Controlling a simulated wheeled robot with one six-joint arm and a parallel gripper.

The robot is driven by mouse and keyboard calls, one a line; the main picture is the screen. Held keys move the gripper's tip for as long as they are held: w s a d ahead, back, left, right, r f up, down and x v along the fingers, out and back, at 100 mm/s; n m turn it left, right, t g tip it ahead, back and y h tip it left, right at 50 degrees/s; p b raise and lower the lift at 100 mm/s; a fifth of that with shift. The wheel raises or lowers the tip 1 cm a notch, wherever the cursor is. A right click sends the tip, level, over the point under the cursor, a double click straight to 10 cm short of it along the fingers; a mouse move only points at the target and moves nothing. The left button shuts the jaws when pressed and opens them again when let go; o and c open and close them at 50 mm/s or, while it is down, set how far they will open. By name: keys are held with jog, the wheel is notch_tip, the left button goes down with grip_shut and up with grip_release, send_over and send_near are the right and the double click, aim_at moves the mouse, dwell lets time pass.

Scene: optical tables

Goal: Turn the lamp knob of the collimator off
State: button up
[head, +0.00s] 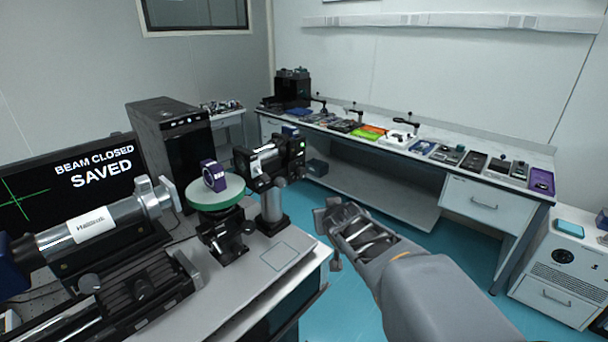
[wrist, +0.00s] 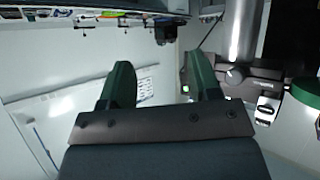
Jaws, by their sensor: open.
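A black instrument with a silver barrel (head: 262,160) and small green lights stands on a silver post (head: 272,206) at the table's right end. I take it to be the collimator; its lamp knob cannot be made out for sure. My gripper (head: 330,232) is open and empty, out past the table's right edge and apart from the instrument. Its two green fingers (wrist: 163,75) stand apart in the wrist view.
A large silver tube (head: 95,224) lies on the left. A round stage (head: 217,193) carries a purple-framed part (head: 214,176). The monitor (head: 75,182) reads "BEAM CLOSED SAVED". A black computer case (head: 172,135) stands behind. Open floor (head: 400,233) separates this table from the wall bench (head: 395,183).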

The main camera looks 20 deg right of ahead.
aim_at(304, 173)
jog(key=w+d+r+n+t+y, duration=0.4)
jog(key=d+n+t+y, duration=0.15)
jog(key=y, duration=0.55)
jog(key=shift+m, duration=0.25)
jog(key=x, duration=0.4)
jog(key=p+x, duration=0.1)
jog(key=x, duration=0.3)
jog(key=p+x, duration=0.1)
jog(key=x, duration=0.3)
jog(key=shift+w+a+f, duration=0.3)
jog(key=shift+a+f, duration=0.05)
jog(key=shift+f, duration=0.05)
jog(key=shift+c, duration=0.2)
jog(key=c, duration=0.9)
